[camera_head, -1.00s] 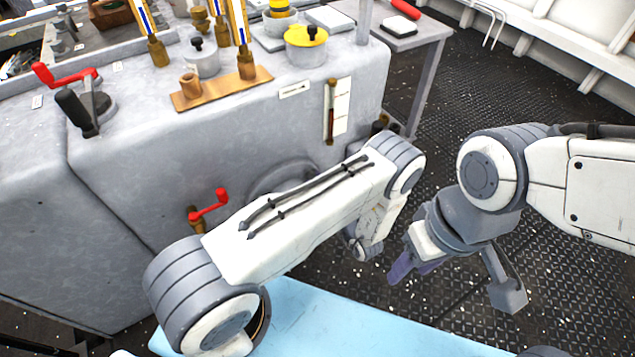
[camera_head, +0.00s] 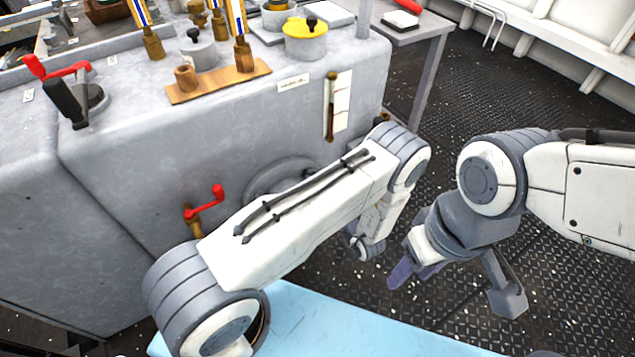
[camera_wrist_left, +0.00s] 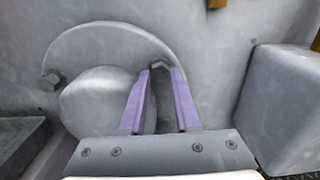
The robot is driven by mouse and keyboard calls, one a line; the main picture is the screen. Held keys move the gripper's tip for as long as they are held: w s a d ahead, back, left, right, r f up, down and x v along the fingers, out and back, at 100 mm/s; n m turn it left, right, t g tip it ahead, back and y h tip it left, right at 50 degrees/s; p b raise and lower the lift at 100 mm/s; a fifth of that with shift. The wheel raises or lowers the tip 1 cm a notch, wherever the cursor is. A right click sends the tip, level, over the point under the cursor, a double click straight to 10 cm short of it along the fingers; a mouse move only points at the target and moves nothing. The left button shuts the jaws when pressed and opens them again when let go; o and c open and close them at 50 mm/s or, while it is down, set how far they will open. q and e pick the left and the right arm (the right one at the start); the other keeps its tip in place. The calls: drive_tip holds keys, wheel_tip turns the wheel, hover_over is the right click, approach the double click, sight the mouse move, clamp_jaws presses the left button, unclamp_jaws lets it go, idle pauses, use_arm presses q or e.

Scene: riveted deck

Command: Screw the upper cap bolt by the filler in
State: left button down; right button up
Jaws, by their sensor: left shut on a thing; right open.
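In the left wrist view, a grey round flange (camera_wrist_left: 85,45) with a domed middle (camera_wrist_left: 100,100) sits on the grey wall. One dark hex bolt (camera_wrist_left: 48,82) is at its left edge. The upper cap bolt (camera_wrist_left: 160,64) is at its upper right, its head at the tips of my left gripper (camera_wrist_left: 160,76), whose purple fingers are shut on it. In the head view the flange (camera_head: 275,176) is partly hidden by my left arm, which also hides my left gripper. My right gripper (camera_head: 412,272) is open and empty above the deck, right of my left arm.
A red-handled brass valve (camera_head: 206,203) sticks out of the casing left of the flange. A grey block (camera_wrist_left: 285,105) stands right of my left gripper. The deck at right is clear.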

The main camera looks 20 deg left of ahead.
use_arm(q)
drive_tip(key=shift+s+f, duration=0.1)
idle(0.3)
drive_tip(key=c, duration=0.6)
unclamp_jaws()
drive_tip(key=shift+a, duration=0.1)
